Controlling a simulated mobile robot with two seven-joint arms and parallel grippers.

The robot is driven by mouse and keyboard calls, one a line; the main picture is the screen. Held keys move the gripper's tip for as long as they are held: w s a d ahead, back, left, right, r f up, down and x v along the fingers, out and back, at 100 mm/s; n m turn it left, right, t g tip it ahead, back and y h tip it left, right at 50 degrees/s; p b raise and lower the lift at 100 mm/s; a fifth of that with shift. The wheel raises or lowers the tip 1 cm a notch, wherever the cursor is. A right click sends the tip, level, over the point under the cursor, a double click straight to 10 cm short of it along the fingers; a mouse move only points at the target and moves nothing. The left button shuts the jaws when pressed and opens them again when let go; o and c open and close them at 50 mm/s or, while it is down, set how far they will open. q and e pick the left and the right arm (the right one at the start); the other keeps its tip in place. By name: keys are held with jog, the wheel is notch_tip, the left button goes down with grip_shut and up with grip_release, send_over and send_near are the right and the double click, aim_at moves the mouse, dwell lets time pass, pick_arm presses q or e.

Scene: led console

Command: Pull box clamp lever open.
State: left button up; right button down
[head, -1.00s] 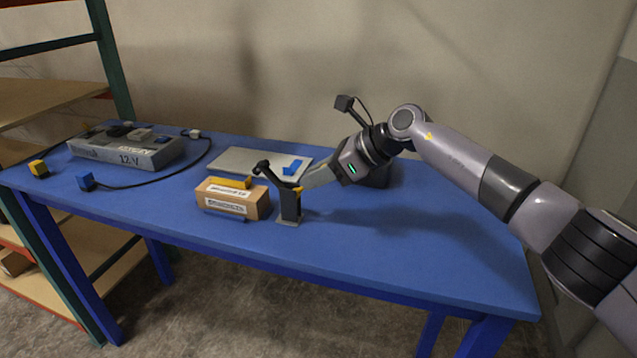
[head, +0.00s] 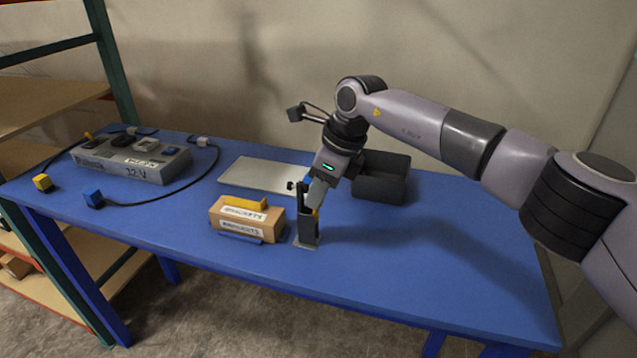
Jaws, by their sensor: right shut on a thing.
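The cardboard box (head: 247,221) labelled "BRACKETS" lies on the blue table, with a yellow bar (head: 244,203) on top and a blue bar (head: 240,237) along its lower front. The box clamp (head: 308,229) is a dark upright post on a small grey base at the box's right end. Its dark arm (head: 300,190) stands up beside the post, clear of the box top. My right gripper (head: 316,203) points down at the top of the clamp, shut on the lever; its fingertips partly hide the lever. My left gripper is not in view.
A grey 12 V console (head: 130,163) with cables stands at the back left. A yellow plug (head: 43,182) and a blue plug (head: 93,199) lie near it. A grey plate (head: 255,174) lies behind the box, and a black bin (head: 381,178) behind my gripper. The table's right side is clear.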

dwell(0.4)
jog(key=c, duration=1)
grip_release()
jog(key=shift+a, duration=0.1)
jog(key=shift+d+r, duration=0.2)
jog(key=shift+r, duration=0.3)
jog(key=b+v, duration=0.1)
jog(key=v, duration=0.5)
jog(key=shift+r, duration=0.1)
